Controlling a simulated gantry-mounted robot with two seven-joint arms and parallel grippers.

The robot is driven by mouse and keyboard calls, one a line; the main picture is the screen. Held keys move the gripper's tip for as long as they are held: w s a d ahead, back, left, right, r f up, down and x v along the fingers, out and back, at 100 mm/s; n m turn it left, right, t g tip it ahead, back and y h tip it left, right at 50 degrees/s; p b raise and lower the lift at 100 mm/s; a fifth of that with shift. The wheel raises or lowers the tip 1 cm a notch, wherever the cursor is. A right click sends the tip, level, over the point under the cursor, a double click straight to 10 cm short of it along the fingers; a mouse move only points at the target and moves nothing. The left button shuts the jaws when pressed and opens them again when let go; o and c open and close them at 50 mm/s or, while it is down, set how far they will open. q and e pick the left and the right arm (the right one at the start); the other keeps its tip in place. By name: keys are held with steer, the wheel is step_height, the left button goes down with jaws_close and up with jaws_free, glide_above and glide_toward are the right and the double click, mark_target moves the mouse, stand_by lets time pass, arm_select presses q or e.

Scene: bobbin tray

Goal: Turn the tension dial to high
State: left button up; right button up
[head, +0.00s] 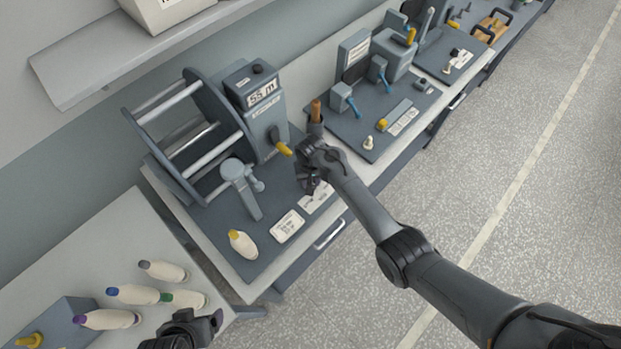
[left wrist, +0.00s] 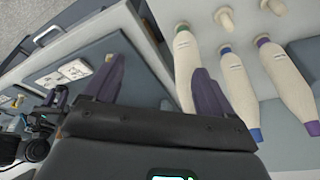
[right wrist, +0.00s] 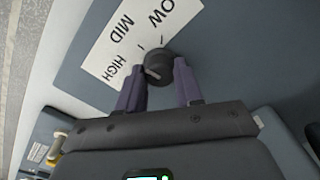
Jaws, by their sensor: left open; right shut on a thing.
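The tension dial (right wrist: 158,66) is a small dark round knob beside a white label (right wrist: 112,45) reading LOW, MID and HIGH in the right wrist view. My right gripper (right wrist: 160,88) is shut on the dial, one finger on each side. A short pale mark on the knob's face seems to lie toward the HIGH side; its exact setting is hard to read. In the head view my right gripper (head: 312,186) hides the dial, and part of the label (head: 318,198) shows beside it. My left gripper (left wrist: 158,90) is open and empty near the bobbins; it also shows in the head view (head: 205,326).
Several cream bobbins with coloured tips (head: 135,294) lie on the near-left table. A yellow-tipped bobbin (head: 242,243) and a white card (head: 287,225) lie on the winder's base. The winder's reel (head: 190,130) and yellow-handled crank (head: 283,148) stand behind my right gripper.

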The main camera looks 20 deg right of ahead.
steer(key=n+p, duration=0.1)
steer(key=n, duration=0.2)
steer(key=shift+r+n+p, duration=0.15)
steer(key=shift+n+p, duration=0.15)
steer(key=shift+p, duration=0.05)
steer(key=n+p, duration=0.1)
steer(key=n, duration=0.2)
steer(key=shift+n, duration=0.7)
steer(key=o, duration=1)
steer(key=shift+o, duration=0.2)
